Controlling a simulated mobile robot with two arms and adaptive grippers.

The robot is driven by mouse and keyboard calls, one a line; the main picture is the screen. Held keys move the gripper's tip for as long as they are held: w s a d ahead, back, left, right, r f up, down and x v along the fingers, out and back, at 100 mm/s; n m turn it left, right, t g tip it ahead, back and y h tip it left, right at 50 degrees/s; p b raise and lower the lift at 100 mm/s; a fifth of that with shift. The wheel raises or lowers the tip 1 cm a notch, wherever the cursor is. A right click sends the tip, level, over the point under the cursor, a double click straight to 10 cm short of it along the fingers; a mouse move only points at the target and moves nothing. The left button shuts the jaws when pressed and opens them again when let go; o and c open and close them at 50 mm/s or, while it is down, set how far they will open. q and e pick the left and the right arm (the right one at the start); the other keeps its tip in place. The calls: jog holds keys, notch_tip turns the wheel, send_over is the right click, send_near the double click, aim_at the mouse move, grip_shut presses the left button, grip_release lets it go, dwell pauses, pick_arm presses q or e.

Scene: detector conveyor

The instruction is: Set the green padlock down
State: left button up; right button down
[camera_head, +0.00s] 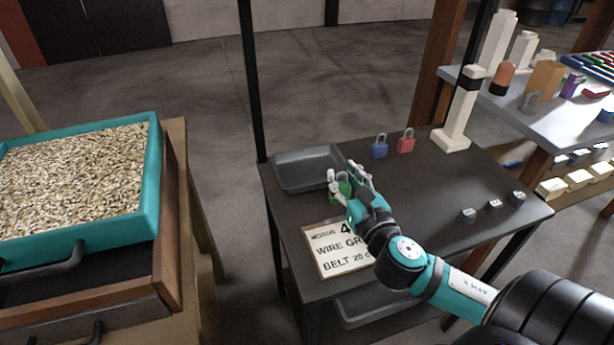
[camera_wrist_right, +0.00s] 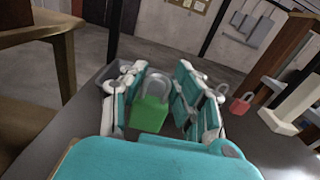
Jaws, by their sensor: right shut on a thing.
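The green padlock (camera_head: 344,187) is between the fingers of my right gripper (camera_head: 349,180), over the dark table next to the grey tray. In the right wrist view the green padlock (camera_wrist_right: 150,112) has its grey shackle pointing up, with the teal and white fingers of the right gripper (camera_wrist_right: 156,98) on either side. The gripper is shut on it. I cannot tell whether its underside touches the table. My left gripper is in neither view.
A grey tray (camera_head: 303,188) lies at the table's back left. A blue padlock (camera_head: 379,149) and a red padlock (camera_head: 405,144) stand behind. A sign (camera_head: 325,259) lies in front. Small grey pieces (camera_head: 494,206) sit at the right. The table's middle right is clear.

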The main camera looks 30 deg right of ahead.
jog(key=shift+w+d+r, duration=0.15)
jog(key=shift+w+d, duration=0.2)
jog(key=shift+w, duration=0.2)
jog(key=shift+w+d+r, duration=0.1)
jog(key=shift+w+d, duration=0.2)
jog(key=shift+w, duration=0.2)
jog(key=w+f, duration=0.1)
jog(key=w, duration=0.3)
jog(key=w+f, duration=0.2)
jog(key=w, duration=0.3)
jog(key=w+d+f, duration=0.1)
jog(key=w, duration=0.3)
jog(key=shift+w+f, duration=0.25)
jog(key=shift+f, duration=0.4)
jog(key=shift+r, duration=0.1)
jog(key=c, duration=1)
grip_release()
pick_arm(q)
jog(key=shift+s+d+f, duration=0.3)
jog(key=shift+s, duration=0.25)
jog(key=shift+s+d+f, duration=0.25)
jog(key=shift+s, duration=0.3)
